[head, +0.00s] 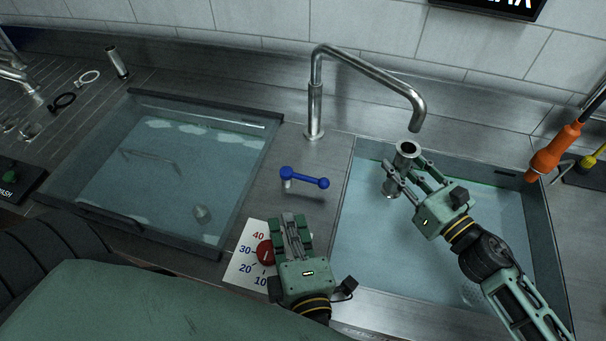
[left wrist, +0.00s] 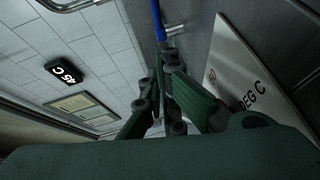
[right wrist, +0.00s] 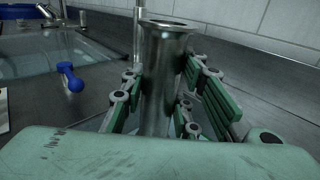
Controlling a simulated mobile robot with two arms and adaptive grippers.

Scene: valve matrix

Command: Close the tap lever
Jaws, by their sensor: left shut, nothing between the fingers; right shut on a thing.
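The blue tap lever (head: 305,178) sits on the steel counter between the two basins, its arm pointing right. It also shows in the right wrist view (right wrist: 70,77), and part of it at the top of the left wrist view (left wrist: 158,20). My left gripper (head: 291,220) is shut and empty, just in front of the lever and apart from it in the head view. My right gripper (head: 397,172) is shut on a metal cylinder (head: 406,152) with a flared rim, held upright over the right basin. The curved steel spout (head: 368,72) stands behind, its mouth above the cylinder.
A temperature card (head: 245,262) with a red knob (head: 266,252) lies beside my left gripper. The left basin (head: 180,165) and right basin (head: 360,240) hold water. An orange-handled tool (head: 555,150) stands at the right. Small rings and a metal tube (head: 117,62) lie at the left.

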